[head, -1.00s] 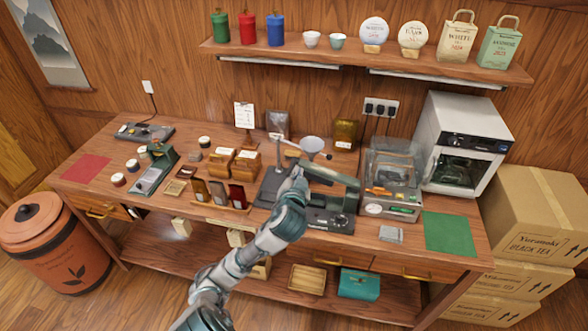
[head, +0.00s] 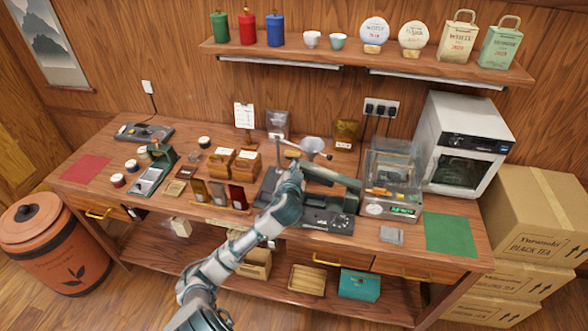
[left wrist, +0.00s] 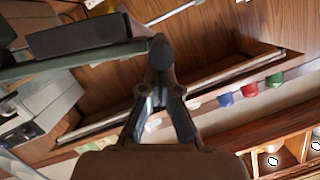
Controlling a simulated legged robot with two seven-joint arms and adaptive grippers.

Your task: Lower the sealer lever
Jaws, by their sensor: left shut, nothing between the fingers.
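The sealer stands at the middle front of the bench. Its long green lever (head: 332,174) is raised at a slant above the dark base (head: 328,220), which has a dial. My left gripper (head: 294,171) is at the lever's left, free end; the head view does not show clearly whether it touches. In the left wrist view, the shut, empty fingertips (left wrist: 160,52) are beside the end of the green lever (left wrist: 80,66), which has a dark block on it. My right gripper is not in view.
A clear-lidded machine (head: 392,180) stands just right of the sealer. A funnel (head: 312,145) is behind the lever. Wooden boxes (head: 245,163) and colored packets (head: 237,196) are on the left. A green mat (head: 450,235) lies bare at right.

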